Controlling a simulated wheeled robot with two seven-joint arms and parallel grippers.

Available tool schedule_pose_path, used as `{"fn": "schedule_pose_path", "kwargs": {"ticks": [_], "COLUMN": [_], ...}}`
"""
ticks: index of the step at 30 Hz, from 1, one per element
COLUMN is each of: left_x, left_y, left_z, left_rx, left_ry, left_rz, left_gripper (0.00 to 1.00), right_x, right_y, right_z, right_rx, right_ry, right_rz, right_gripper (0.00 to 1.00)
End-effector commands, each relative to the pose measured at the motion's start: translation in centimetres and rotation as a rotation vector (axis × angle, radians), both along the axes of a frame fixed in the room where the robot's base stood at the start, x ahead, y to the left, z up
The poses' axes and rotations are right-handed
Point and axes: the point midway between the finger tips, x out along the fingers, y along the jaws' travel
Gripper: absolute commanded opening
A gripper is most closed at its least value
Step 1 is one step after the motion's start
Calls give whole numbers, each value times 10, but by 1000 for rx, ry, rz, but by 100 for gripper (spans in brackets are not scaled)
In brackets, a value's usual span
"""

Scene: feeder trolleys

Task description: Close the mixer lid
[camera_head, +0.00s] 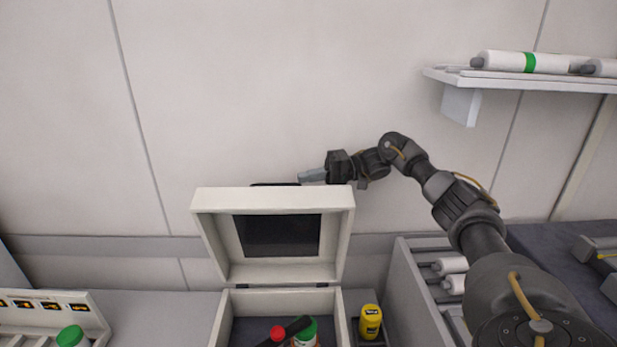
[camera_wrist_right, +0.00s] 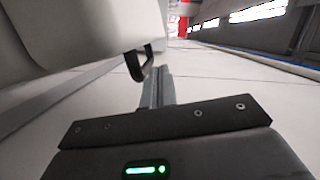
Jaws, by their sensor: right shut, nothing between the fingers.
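The white mixer lid (camera_head: 346,235) stands raised on the back edge of the white mixer box (camera_head: 226,320), its dark inner panel facing me. A black handle (camera_head: 275,185) shows at the lid's top edge. My right gripper (camera_head: 303,176) is shut and empty just above and behind the lid's top edge, close to the handle. In the right wrist view the shut fingers (camera_wrist_right: 158,72) are close to the black handle (camera_wrist_right: 139,65); I cannot tell whether they touch it. My left gripper is not in view.
Inside the box lie a red-capped item (camera_head: 277,333) and a green-capped one (camera_head: 307,331). A yellow bottle (camera_head: 370,322) stands just right of the box. A shelf with white rolls (camera_head: 530,78) is at the upper right. A bin with rolls (camera_head: 407,272) lies under my right arm.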

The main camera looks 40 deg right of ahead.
Motion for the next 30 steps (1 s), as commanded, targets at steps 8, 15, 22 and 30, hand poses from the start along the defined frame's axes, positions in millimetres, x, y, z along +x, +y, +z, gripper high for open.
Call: {"fn": "schedule_pose_path", "kwargs": {"ticks": [8,15,22,30], "left_x": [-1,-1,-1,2], "left_y": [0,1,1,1], "left_z": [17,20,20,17], "left_rx": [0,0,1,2], "left_ry": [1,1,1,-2], "left_rz": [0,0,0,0], "left_gripper": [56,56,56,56], "right_x": [-14,-18,-18,-17], "right_y": [10,13,13,13], "right_z": [-3,-5,-5,-6], "right_rx": [0,-1,0,-12], "right_ry": [1,-1,-1,-18], "right_rz": [1,-1,-2,-5], "right_gripper": [0,0,0,0]}}
